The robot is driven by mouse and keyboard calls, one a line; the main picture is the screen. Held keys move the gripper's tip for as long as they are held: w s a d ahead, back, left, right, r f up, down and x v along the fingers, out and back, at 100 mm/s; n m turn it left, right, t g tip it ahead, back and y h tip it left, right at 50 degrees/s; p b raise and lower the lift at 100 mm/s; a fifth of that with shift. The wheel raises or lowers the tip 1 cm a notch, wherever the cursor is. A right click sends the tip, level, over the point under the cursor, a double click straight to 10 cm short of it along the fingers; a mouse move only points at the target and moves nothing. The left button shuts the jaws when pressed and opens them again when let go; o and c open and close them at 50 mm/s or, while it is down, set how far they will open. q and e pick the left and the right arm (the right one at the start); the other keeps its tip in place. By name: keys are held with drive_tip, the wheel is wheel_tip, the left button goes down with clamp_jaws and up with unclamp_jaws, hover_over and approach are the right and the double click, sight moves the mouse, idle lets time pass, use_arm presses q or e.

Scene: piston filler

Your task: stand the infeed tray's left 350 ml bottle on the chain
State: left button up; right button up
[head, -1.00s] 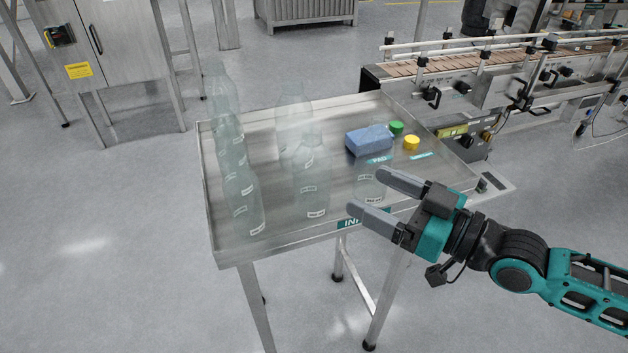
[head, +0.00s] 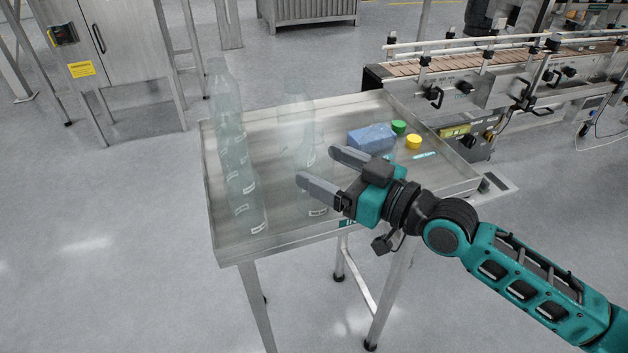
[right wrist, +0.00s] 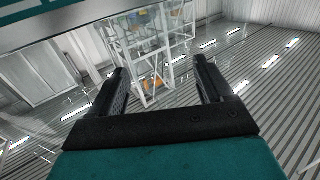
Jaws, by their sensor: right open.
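The infeed tray (head: 225,254) is a steel table with a raised rim. Several clear bottles stand upright along its left side, the front one here (head: 245,205). Another bottle (head: 296,112) stands in the middle at the back. A bottle in front of it (head: 312,158) is partly hidden by my right gripper. Labels are too small to read, so I cannot tell sizes. My right gripper (head: 318,166) is open and empty over the front middle of the tray; its spread fingers also show in the right wrist view (right wrist: 160,65). The conveyor chain (head: 455,65) runs at the back right. My left gripper is not in view.
A blue sponge-like block (head: 371,138), a green cap (head: 399,127) and a yellow cap (head: 413,142) lie on the tray's right side. Guide rails (head: 480,42) run along the conveyor. A steel cabinet (head: 118,40) stands at the back left.

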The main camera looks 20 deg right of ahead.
drive_tip(key=shift+x, duration=1.5)
drive_tip(key=c, duration=0.8)
